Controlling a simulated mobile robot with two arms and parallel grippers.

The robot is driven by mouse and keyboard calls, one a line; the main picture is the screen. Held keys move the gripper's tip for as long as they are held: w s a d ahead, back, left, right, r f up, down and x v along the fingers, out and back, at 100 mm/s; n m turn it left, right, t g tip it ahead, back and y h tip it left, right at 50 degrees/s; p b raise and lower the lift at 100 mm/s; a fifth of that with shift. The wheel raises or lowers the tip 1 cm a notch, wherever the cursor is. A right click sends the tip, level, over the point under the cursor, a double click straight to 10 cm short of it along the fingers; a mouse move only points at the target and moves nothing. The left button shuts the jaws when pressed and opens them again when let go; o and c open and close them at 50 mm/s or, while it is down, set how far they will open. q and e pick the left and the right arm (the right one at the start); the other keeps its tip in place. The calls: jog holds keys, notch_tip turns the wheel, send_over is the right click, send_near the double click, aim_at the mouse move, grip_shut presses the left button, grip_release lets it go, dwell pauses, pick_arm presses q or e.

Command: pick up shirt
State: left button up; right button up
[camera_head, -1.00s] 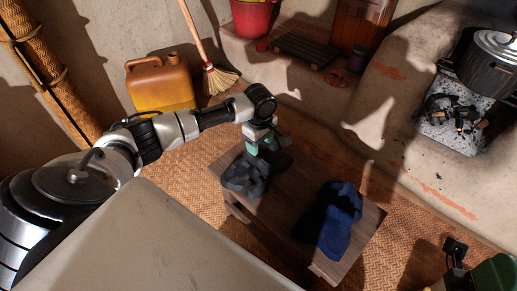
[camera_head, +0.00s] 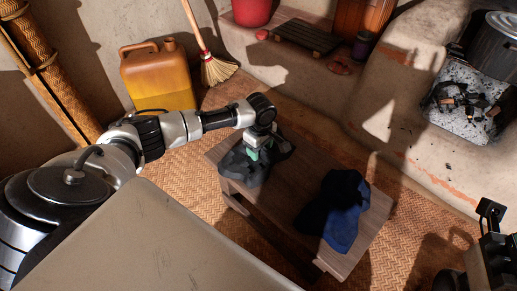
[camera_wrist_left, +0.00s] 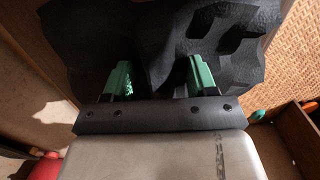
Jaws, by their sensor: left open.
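A crumpled dark grey cloth (camera_head: 236,166) lies on the left end of a low wooden bench (camera_head: 282,190). A crumpled dark blue cloth (camera_head: 346,226) lies on the bench's right end. I cannot tell from the folds which one is the shirt. My left gripper (camera_head: 253,155) is down at the dark grey cloth, pointing at it. In the left wrist view its green fingers (camera_wrist_left: 158,80) are apart, with the dark cloth (camera_wrist_left: 220,45) in front of and between them. Whether the fingertips touch the cloth is hidden. My right gripper's fingers do not show.
A yellow jerrycan (camera_head: 158,76) and a broom (camera_head: 215,68) stand behind the bench at the left. A red bucket (camera_head: 251,12) is at the back. A hearth with charcoal (camera_head: 465,98) and a metal pot (camera_head: 499,45) is at the right. Woven matting surrounds the bench.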

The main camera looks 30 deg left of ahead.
pick_arm(q)
jog(key=shift+c, duration=0.3)
jog(key=c, duration=0.8)
